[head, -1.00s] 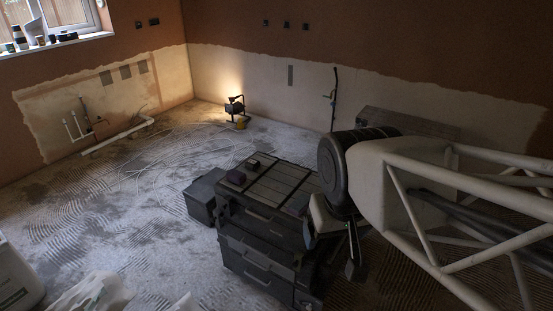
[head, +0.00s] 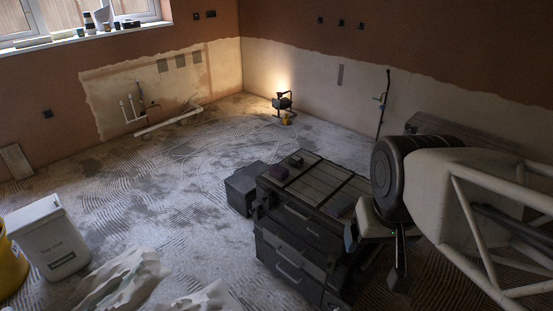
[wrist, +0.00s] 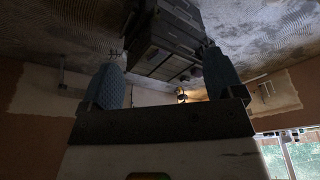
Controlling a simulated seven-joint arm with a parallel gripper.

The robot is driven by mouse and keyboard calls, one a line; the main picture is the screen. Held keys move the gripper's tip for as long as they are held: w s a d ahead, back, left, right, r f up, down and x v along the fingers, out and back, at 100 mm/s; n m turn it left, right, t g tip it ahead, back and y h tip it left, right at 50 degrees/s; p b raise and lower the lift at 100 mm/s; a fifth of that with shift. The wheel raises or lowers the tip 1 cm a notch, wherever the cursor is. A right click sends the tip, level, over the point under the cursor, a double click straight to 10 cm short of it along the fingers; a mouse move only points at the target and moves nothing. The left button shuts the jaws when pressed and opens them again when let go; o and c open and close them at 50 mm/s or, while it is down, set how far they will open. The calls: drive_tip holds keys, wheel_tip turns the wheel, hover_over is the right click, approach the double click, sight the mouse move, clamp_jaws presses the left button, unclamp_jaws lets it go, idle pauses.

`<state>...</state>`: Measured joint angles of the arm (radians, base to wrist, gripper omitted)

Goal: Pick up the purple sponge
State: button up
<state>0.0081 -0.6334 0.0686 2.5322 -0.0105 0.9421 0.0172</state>
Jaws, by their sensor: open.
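A dark purple block (head: 278,172), which looks like the purple sponge, lies on the slatted top of a dark stacked tool chest (head: 290,262), near its left edge. A second dark, faintly purple item (head: 341,205) lies at the right side of the top, close to my gripper. My gripper (head: 375,258) hangs beside the chest's right end, apart from the purple block. In the wrist view my gripper (wrist: 165,78) has its two blue-grey fingers wide apart with nothing between them.
A small dark item (head: 296,160) is also on the chest top. A dark box (head: 243,188) stands against the chest's left side. A lit work lamp (head: 283,102) is behind. A white tub (head: 48,240) and crumpled sheeting (head: 125,280) lie at left. The left floor is mostly open.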

drive_tip(key=shift+w, duration=0.1)
drive_tip(key=n+g+y, duration=0.1)
drive_tip(key=n+g, duration=0.1)
drive_tip(key=n, duration=0.7)
hover_over(279, 168)
drive_tip(key=s, duration=0.1)
drive_tip(key=f, duration=3)
drive_tip(key=shift+s+d+f, duration=0.2)
drive_tip(key=shift+d+f, duration=0.05)
drive_tip(key=shift+d, duration=0.15)
drive_tip(key=shift+w+a+f, duration=0.1)
drive_tip(key=shift+w+f, duration=0.2)
drive_tip(key=shift+f, duration=0.25)
drive_tip(key=shift+f, duration=0.1)
